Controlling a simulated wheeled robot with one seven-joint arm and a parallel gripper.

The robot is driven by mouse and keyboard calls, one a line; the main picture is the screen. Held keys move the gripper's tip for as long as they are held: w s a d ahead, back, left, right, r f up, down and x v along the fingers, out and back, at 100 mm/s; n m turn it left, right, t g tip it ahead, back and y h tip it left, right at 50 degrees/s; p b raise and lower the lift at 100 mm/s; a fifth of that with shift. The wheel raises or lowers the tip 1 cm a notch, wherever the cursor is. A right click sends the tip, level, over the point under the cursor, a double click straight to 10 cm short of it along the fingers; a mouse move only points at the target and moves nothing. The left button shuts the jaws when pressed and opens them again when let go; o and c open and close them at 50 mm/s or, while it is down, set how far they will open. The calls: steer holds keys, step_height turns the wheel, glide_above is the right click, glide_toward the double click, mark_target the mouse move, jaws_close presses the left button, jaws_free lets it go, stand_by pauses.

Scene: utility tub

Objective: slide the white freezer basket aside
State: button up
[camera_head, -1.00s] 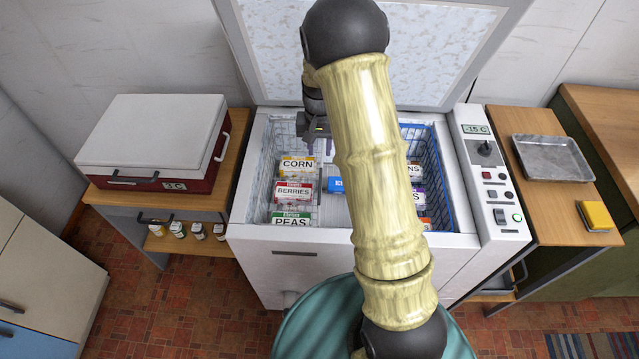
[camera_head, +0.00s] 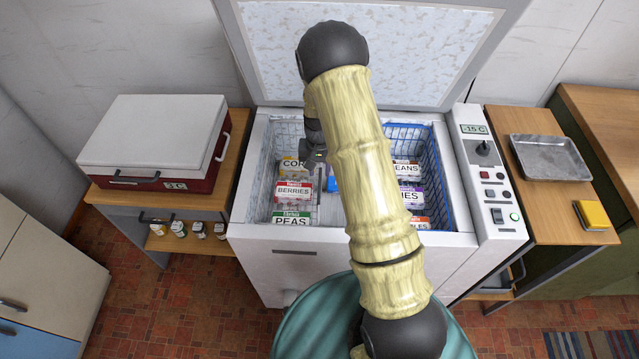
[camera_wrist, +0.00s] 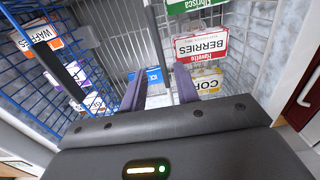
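The white freezer basket (camera_head: 286,136) is a wire basket in the left half of the open chest freezer. It holds CORN, BERRIES (camera_head: 293,191) and PEAS (camera_head: 291,218) packs. My gripper (camera_head: 316,168) is lowered into the freezer near the basket's right side, partly covering the corn pack. In the wrist view, the two purple fingers of my gripper (camera_wrist: 160,72) stand apart with a gap between them. A pale strip, seemingly the basket's edge, runs up ahead of the gap. Whether the fingers touch it I cannot tell.
A blue wire basket (camera_head: 436,175) with more packs fills the freezer's right side. A blue ice pack (camera_wrist: 154,75) lies low between the baskets. The raised lid (camera_head: 430,50) stands behind, and the control panel (camera_head: 490,175) borders the right side.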

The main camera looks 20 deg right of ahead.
mark_target(319, 185)
step_height(319, 185, down, 8)
steer(key=shift+f+p, duration=0.1)
steer(key=shift+p, duration=0.4)
jaws_close()
